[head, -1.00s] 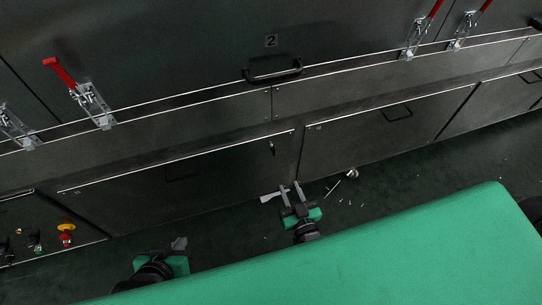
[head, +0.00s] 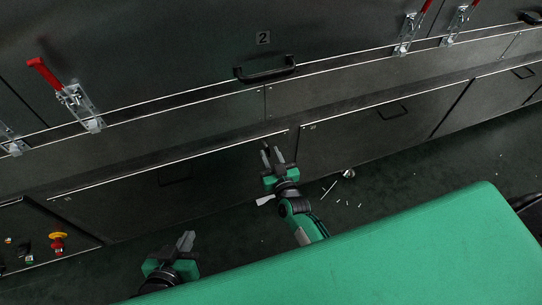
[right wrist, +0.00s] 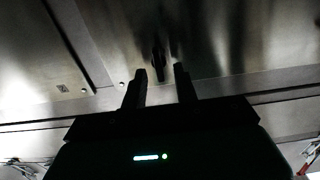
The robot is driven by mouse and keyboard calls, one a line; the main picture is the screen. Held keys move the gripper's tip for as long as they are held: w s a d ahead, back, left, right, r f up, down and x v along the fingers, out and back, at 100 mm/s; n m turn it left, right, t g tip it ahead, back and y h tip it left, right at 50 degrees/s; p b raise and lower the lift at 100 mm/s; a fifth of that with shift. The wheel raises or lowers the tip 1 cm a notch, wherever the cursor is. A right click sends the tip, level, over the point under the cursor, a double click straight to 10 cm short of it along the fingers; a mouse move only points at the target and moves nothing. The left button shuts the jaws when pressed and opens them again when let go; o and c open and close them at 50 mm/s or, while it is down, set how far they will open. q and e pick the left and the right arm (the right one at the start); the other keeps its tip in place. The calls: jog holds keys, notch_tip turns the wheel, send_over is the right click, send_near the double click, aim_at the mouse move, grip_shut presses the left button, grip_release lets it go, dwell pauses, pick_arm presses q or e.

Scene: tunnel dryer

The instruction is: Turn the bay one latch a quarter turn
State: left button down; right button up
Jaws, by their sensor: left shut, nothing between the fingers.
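The latch (right wrist: 158,60) is a small dark upright piece on the lower metal panel, seen in the right wrist view just beyond and between my right fingertips. In the head view my right gripper (head: 272,150) hides it, at the upper right corner of the lower panel (head: 120,205). My right gripper's fingers (right wrist: 160,74) are apart with nothing visibly held; I cannot tell whether they touch the latch. My left gripper (head: 187,240) is shut and empty, low on the left above the floor.
Red-handled toggle clamps (head: 80,105) line the upper panels. A black handle (head: 265,70) sits under a number 2 plate (head: 263,38). A yellow and red button (head: 57,243) is at lower left. A small metal part (head: 348,173) and scraps lie on the dark floor.

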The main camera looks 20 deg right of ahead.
grip_shut()
